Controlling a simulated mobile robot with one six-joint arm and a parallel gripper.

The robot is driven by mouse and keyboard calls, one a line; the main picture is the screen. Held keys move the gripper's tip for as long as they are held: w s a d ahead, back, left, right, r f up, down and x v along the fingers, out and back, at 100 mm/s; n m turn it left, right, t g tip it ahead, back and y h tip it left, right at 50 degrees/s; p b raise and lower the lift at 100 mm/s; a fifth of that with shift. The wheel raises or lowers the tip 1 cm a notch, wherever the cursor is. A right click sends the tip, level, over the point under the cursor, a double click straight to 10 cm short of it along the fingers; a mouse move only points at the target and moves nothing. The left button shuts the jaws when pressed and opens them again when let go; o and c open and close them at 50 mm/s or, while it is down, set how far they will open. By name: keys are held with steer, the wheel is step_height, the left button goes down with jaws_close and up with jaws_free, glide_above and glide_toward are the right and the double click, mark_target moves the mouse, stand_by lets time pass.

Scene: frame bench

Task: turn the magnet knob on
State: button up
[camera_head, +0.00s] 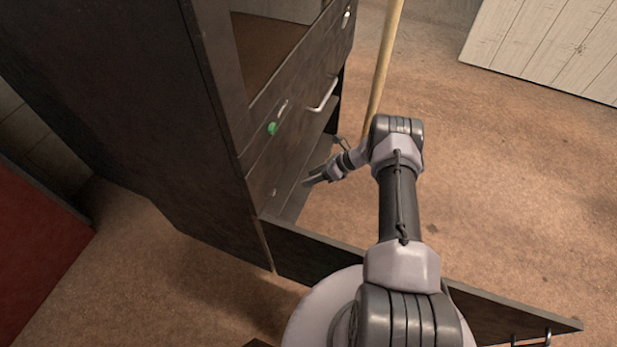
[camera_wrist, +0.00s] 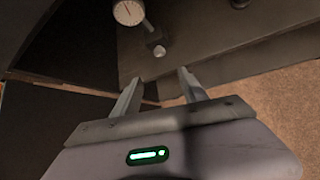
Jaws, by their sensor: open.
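My gripper (camera_head: 312,179) is open beside the dark drawer front in the head view. Its two fingers (camera_wrist: 158,80) stand apart in the wrist view with nothing between them. Ahead of the fingertips, in the wrist view, a small grey knob-like block (camera_wrist: 159,51) sits near the dark panel, apart from the fingers. A round white dial (camera_wrist: 128,13) is up and left of it, joined by a short arm. I cannot tell for certain which part is the magnet knob.
The dark cabinet (camera_head: 215,130) stands at left, with a silver bar handle (camera_head: 323,95) on its front. A long dark board (camera_head: 310,254) runs low in front of it, below my arm. A wooden pole (camera_head: 384,65) stands behind my gripper. Brown floor at right is clear.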

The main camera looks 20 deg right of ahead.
mark_target(274, 192)
steer(key=s+a+n+t+h+p, duration=0.2)
steer(key=s+a+h+p, duration=0.1)
steer(key=a+p, duration=0.2)
steer(key=b+x, duration=0.2)
steer(key=x, duration=0.3)
steer(key=b+x, duration=0.3)
steer(key=x, duration=0.2)
steer(key=b+x, duration=0.3)
steer(key=x, duration=0.3)
steer(key=shift+w+r, duration=0.2)
steer(key=shift+w, duration=0.1)
steer(key=shift+w+a, duration=0.15)
